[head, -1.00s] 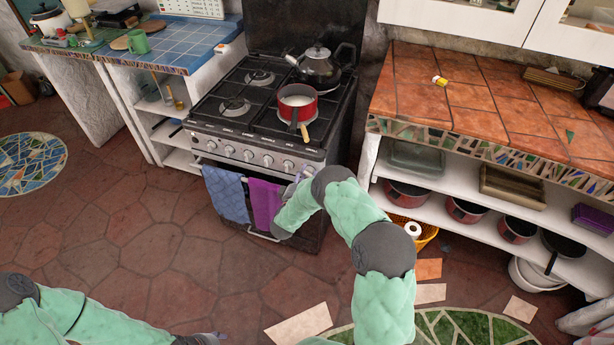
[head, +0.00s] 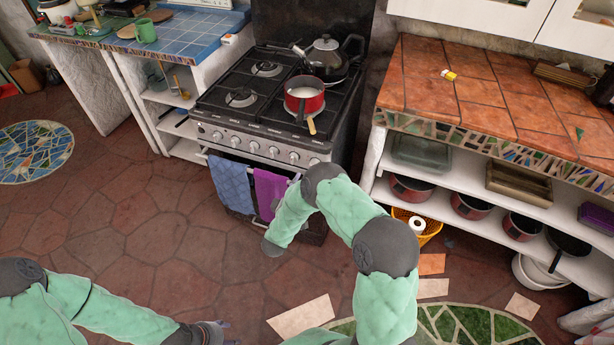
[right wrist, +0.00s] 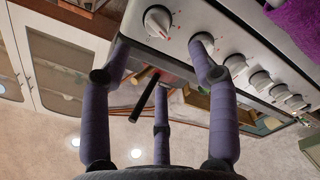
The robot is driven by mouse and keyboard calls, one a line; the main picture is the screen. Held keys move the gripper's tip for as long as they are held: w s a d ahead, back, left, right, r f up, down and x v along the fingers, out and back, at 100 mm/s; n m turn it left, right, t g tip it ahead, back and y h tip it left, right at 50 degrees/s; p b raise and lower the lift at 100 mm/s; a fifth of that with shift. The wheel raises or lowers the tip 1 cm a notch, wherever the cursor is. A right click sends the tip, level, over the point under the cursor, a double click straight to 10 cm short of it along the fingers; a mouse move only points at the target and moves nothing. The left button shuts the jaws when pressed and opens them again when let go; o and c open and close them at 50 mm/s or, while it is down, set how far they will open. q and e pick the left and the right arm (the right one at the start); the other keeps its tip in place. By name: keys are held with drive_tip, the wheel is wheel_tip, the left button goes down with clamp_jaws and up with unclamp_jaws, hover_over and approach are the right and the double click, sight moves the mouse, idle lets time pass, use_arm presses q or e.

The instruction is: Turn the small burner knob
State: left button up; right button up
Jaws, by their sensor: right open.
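The stove's front panel carries a row of several round knobs; the rightmost knob (head: 313,162) shows in the head view. I cannot tell which knob belongs to the small burner. In the right wrist view, the nearest knob (right wrist: 158,20) lies just beyond the spread fingers. A second knob (right wrist: 202,42) is partly covered by the right-hand finger. My right gripper (right wrist: 160,55) is open, with nothing held; contact with a knob cannot be told. In the head view it is hidden behind my arm. My left gripper (head: 215,330) is low at the bottom edge, its fingers barely visible.
A blue towel (head: 231,186) and purple towel (head: 269,190) hang on the oven rail.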

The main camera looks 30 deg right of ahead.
drive_tip(key=shift+v, duration=1.3)
drive_tip(key=w+d+m+b, duration=0.2)
drive_tip(key=m, duration=0.5)
drive_tip(key=w+d+m+t+y+b, duration=0.1)
drive_tip(key=d+m+b, duration=0.1)
drive_tip(key=m, duration=0.5)
drive_tip(key=w+d+m+b, duration=0.2)
drive_tip(key=d+m, duration=0.2)
drive_tip(key=m, duration=0.3)
drive_tip(key=shift+w+d+f, duration=0.25)
drive_tip(key=shift+w, duration=0.1)
drive_tip(key=shift+x, duration=0.8)
drive_tip(key=shift+r, duration=0.1)
drive_tip(key=shift+m, duration=0.3)
drive_tip(key=c, duration=1.2)
